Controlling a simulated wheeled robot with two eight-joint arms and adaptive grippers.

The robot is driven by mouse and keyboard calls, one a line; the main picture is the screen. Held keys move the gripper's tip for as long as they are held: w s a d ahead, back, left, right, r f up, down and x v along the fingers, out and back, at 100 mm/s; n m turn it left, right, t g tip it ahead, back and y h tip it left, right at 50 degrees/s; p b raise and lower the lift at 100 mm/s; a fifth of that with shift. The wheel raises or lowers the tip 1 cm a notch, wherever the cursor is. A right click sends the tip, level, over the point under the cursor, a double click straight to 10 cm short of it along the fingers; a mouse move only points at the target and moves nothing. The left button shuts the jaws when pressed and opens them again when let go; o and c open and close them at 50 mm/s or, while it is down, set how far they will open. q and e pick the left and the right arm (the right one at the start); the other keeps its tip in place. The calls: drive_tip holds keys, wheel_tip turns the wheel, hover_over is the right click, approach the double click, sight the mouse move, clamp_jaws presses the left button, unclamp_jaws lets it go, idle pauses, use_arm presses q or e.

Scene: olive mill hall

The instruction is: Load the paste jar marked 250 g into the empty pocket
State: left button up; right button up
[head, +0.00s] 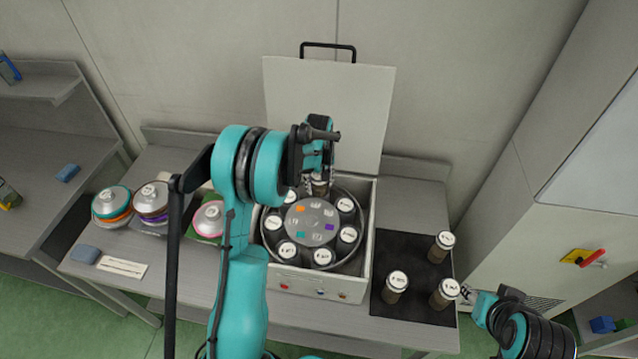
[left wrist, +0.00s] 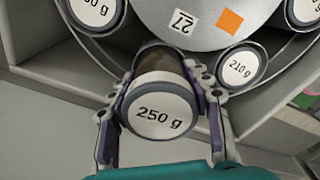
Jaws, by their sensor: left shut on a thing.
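The paste jar marked 250 g (left wrist: 158,112) has a white-topped lid and a dark body. My left gripper (head: 319,180) is shut on it, with a finger on each side of the lid in the left wrist view (left wrist: 165,115). The jar also shows in the head view (head: 320,188), at the back edge of the round rotor (head: 312,222). Its lid looks larger than the neighbouring 210 g lid (left wrist: 239,68), and part of its body shows. The jar's lower end and the pocket under it are hidden. Part of my right arm shows at the lower right; its fingers are not clear.
Several jars stand in the rotor's other pockets. The machine's lid (head: 330,105) is open behind. Three jars (head: 396,283) (head: 444,243) (head: 445,292) stand on a black mat (head: 411,262) at right. Coloured round containers (head: 111,203) stand at left. A label strip (head: 122,267) lies in front.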

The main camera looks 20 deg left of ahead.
use_arm(q)
drive_tip(key=o, duration=1.4)
drive_tip(key=shift+o, duration=0.2)
drive_tip(key=shift+r, duration=0.1)
drive_tip(key=r, duration=0.8)
drive_tip(key=s+r, duration=0.1)
drive_tip(key=r, duration=0.3)
drive_tip(key=shift+d, duration=0.15)
drive_tip(key=shift+f, duration=0.15)
